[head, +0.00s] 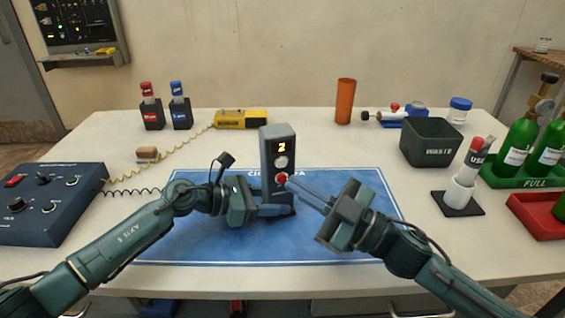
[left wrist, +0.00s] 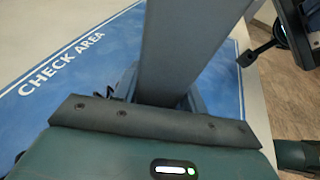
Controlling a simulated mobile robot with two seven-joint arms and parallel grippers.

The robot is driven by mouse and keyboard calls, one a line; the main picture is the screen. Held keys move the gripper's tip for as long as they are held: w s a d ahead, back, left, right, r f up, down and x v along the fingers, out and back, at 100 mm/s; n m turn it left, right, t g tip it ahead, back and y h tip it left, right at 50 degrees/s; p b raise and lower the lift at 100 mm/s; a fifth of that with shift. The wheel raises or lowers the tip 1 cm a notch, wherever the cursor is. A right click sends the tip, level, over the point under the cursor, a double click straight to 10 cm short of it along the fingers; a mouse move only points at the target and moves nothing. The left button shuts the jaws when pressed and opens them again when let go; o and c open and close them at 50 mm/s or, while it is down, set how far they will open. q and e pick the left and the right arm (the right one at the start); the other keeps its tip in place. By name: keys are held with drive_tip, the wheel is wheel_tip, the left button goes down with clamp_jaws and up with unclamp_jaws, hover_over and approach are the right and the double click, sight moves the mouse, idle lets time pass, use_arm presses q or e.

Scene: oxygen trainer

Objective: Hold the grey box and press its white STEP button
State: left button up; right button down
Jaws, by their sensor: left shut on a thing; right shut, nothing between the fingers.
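The grey box (head: 268,150) stands upright on the blue check-area mat (head: 190,245). Its front has a small display reading 2, a white button (head: 281,162) and a red button (head: 281,179) below it. My left gripper (head: 262,203) is shut on the lower part of the box, from its left side. The box's grey side (left wrist: 185,50) fills the middle of the left wrist view. My right gripper (head: 290,181) is shut and empty, its fingertips close to the red button, below the white one. I cannot tell whether they touch the box.
A dark blue control box (head: 50,215) stands at left with coiled cords. A yellow device (head: 241,118) and an orange cylinder (head: 345,101) stand behind. A waste bin (head: 431,143), a white holder (head: 459,194) and green bottles (head: 519,143) are at right.

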sight(282, 163)
drive_tip(key=shift+s+d, duration=0.25)
drive_tip(key=shift+s, duration=0.7)
idle(1.8)
drive_tip(key=s, duration=0.2)
drive_tip(key=s+d, duration=0.1)
drive_tip(key=shift+s, duration=0.35)
drive_tip(key=shift+w, duration=0.15)
drive_tip(key=w+a, duration=0.2)
drive_tip(key=w, duration=0.6)
drive_tip(key=shift+a, duration=0.25)
drive_tip(key=shift+w, duration=0.2)
idle(1.6)
drive_tip(key=shift+w+a, duration=0.1)
drive_tip(key=shift+w, duration=0.2)
